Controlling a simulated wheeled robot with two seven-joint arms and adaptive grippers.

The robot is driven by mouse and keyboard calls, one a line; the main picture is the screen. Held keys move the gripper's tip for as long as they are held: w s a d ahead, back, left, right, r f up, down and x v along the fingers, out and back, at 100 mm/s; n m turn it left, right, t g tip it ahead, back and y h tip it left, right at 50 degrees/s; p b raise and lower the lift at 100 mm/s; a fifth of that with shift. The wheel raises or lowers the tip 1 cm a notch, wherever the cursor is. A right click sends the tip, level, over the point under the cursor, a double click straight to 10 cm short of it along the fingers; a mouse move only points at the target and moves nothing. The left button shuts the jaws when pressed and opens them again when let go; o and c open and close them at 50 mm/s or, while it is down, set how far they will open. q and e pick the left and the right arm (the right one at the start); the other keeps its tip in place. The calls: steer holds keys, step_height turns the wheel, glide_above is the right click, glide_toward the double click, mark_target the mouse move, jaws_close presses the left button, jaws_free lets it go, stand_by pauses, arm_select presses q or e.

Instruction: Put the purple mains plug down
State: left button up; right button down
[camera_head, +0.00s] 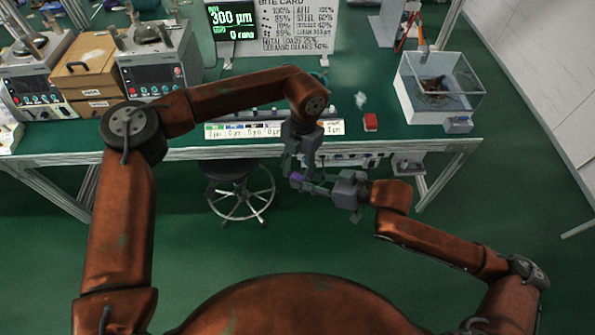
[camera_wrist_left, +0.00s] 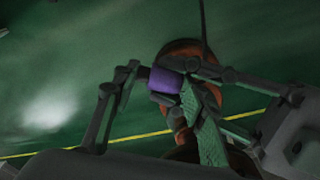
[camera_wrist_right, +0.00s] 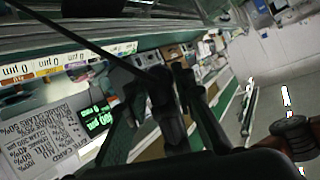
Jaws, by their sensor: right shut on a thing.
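The purple mains plug (camera_head: 296,176) is held in the air in front of the bench's front edge. In the left wrist view it shows as a short purple block (camera_wrist_left: 166,82). My right gripper (camera_head: 308,183) comes in from the right and is shut on the plug. My left gripper (camera_head: 297,165) comes down from above, its fingers open on both sides of the plug; the tips look very close to it, and I cannot tell if they touch. In the right wrist view the dark fingers of my right gripper (camera_wrist_right: 172,95) hide the plug.
A stool (camera_head: 240,190) stands below. A dark cord (camera_wrist_right: 85,40) crosses the right wrist view.

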arm_select(q)
steer(key=shift+s+d, duration=0.1)
steer(key=c, duration=0.5)
steer(key=shift+c, duration=0.5)
arm_select(e)
steer(key=c, duration=1.9)
jaws_free()
steer(key=shift+c, duration=0.2)
steer(key=o, duration=0.4)
